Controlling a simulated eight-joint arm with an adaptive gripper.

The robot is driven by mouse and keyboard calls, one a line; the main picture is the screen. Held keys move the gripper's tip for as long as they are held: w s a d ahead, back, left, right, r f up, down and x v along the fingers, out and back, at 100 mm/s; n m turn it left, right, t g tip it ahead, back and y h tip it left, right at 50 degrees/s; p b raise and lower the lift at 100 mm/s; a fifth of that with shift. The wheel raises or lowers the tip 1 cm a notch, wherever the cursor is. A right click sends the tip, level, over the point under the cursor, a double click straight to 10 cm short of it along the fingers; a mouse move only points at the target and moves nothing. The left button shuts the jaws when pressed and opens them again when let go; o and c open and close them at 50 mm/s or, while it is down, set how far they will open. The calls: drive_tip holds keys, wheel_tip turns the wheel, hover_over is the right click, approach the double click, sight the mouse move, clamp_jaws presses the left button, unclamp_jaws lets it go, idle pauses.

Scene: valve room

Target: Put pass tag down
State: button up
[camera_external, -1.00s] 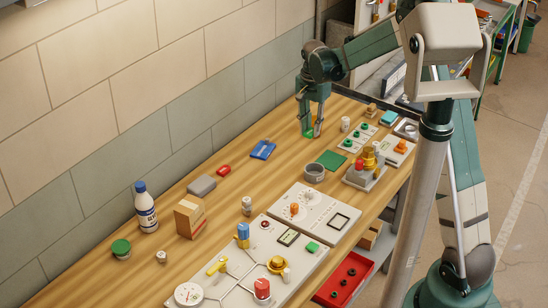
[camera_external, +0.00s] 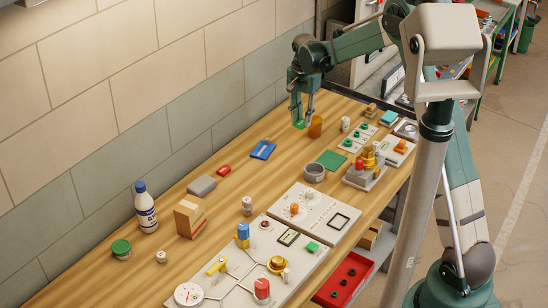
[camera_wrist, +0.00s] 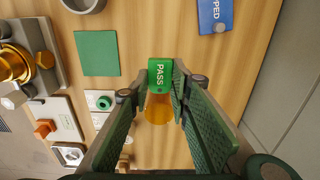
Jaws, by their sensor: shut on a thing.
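The green pass tag (camera_wrist: 159,74), lettered "PASS", is between the fingertips of my gripper (camera_wrist: 161,90) in the wrist view. My gripper is shut on it. In the external view the tag (camera_external: 299,124) shows as a small green patch at the fingertips of my gripper (camera_external: 303,117), low over the far part of the wooden bench (camera_external: 235,187), on its wall side. I cannot tell whether the tag touches the bench.
An amber cup (camera_external: 315,127) stands close beside my gripper. A green square mat (camera_external: 331,159), a blue tag (camera_external: 262,149), a grey ring-shaped dish (camera_external: 314,172) and a panel with green knobs (camera_external: 357,139) are nearby. Bare wood lies between the gripper and the blue tag.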

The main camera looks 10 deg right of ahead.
hover_over(301, 147)
drive_tip(key=shift+d+f, duration=0.1)
drive_tip(key=shift+f, duration=2.9)
drive_tip(key=shift+f, duration=1.85)
drive_tip(key=shift+f, duration=0.15)
drive_tip(key=shift+o, duration=1.4)
drive_tip(key=o, duration=0.5)
drive_tip(key=shift+c, duration=0.2)
wheel_tip(301, 147, up, 12)
drive_tip(key=shift+r, duration=0.15)
